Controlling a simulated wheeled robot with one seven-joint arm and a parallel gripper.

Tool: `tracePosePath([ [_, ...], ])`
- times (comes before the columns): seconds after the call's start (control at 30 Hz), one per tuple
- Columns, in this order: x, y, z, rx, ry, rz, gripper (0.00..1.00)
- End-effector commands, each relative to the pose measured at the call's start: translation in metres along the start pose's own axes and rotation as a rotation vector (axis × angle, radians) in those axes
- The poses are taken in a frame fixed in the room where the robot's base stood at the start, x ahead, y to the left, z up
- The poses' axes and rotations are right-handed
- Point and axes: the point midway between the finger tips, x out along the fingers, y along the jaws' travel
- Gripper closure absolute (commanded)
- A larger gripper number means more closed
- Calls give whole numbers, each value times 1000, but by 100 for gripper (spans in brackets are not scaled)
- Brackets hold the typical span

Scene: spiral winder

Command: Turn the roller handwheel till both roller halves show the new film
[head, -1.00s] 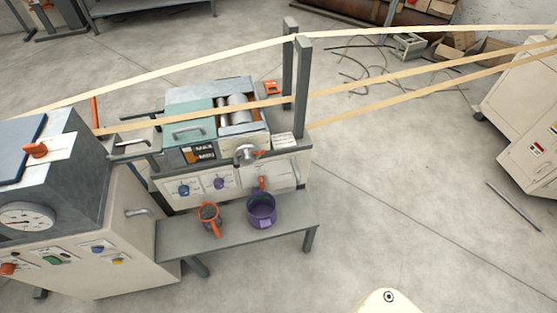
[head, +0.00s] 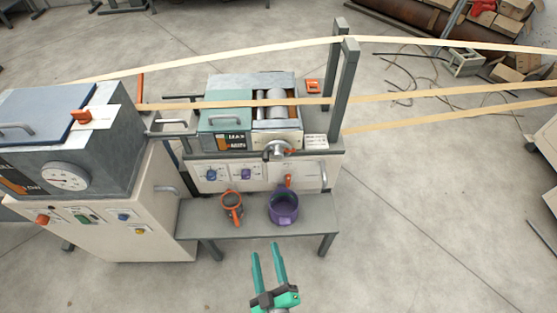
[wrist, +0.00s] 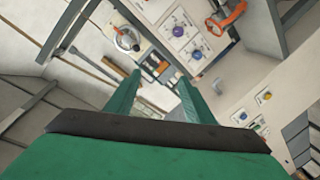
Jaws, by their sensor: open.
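The roller handwheel (head: 278,151) is a small grey metal wheel with an orange part beside it, on the front of the winder. It also shows in the wrist view (wrist: 127,40) at upper left, beyond my fingers. The grey rollers (head: 268,108) lie in an open bay behind it, with a beige strip crossing over them. I cannot tell which film the roller halves carry. My gripper (head: 266,249) has teal fingers, is open and empty, and is in front of the bench, well short of the handwheel. Both fingers (wrist: 160,78) stand apart in the wrist view.
Two grey posts (head: 342,92) rise at the right. Beige strips (head: 430,92) run across above. A control cabinet (head: 130,220) stands left. Floor at front right is clear.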

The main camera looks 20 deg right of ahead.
Motion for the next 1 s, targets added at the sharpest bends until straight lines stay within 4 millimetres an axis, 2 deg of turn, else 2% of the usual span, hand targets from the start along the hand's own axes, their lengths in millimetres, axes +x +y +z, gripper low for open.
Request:
tracePosePath([
  [0.03,22,6,2,-54,6,24,52],
  [0.3,126,48,14,-368,-17,127,52],
  [0.4,159,66,15,-463,-33,161,52],
  [0.5,183,81,14,-535,-49,183,52],
  [0.7,208,97,13,-611,-67,206,52],
  [0.87,220,101,13,-619,-69,208,52],
  [1.0,239,105,12,-618,-67,209,52],
])
